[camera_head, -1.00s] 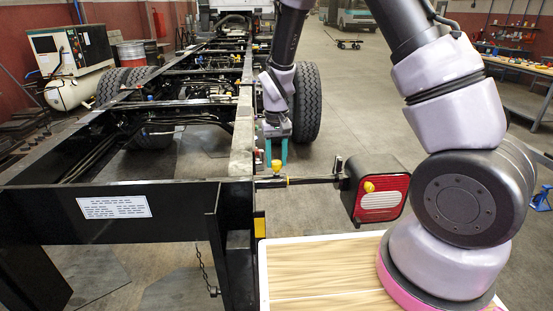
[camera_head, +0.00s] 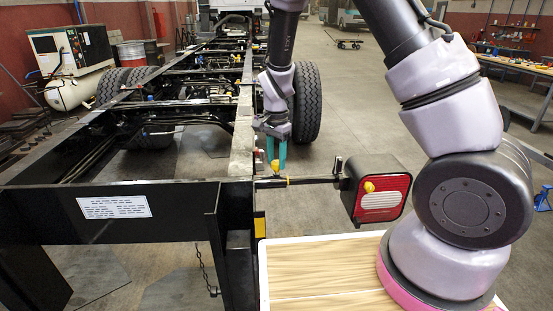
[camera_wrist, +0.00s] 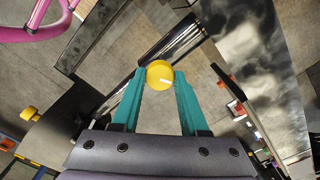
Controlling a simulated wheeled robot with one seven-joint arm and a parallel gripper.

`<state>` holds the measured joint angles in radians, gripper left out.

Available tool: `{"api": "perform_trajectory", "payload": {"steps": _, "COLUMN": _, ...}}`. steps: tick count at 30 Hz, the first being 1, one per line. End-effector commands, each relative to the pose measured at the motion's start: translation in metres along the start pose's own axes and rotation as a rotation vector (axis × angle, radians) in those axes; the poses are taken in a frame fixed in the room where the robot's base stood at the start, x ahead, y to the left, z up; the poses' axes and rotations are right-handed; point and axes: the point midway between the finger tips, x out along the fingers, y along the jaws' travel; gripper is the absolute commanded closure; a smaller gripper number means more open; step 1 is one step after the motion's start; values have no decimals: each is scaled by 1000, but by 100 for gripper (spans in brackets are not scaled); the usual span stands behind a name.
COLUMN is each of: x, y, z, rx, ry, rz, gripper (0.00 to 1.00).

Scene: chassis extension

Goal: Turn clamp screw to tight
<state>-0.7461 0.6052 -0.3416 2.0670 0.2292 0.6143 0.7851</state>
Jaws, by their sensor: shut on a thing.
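The clamp screw has a round yellow head (camera_head: 275,166) and stands on the dark rod (camera_head: 313,180) that runs from the chassis rail to the tail lamp. In the wrist view the yellow head (camera_wrist: 160,74) sits between the tips of the teal fingers. My gripper (camera_head: 276,154) points down over the rod, and its two fingers are shut on the screw head. The wrist view also shows my gripper (camera_wrist: 160,82) from behind. The screw's shaft is hidden there, and how tight it is cannot be told.
The red and white tail lamp (camera_head: 380,192) hangs at the rod's right end, with another yellow knob (camera_head: 369,187) on it. The black chassis frame (camera_head: 130,225) is close on the left. A wheel (camera_head: 306,100) stands behind my gripper. Open floor (camera_head: 360,120) lies to the right.

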Motion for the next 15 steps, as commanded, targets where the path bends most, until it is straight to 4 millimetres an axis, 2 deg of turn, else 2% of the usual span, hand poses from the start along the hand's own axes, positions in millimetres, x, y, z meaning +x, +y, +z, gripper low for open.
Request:
{"api": "perform_trajectory", "payload": {"steps": 6, "x": 0, "y": 0, "z": 0, "rx": 146, "ry": 0, "rz": 0, "gripper": 100}}
{"api": "perform_trajectory", "payload": {"steps": 15, "x": 0, "y": 0, "z": 0, "rx": 259, "ry": 0, "rz": 0, "gripper": 100}}
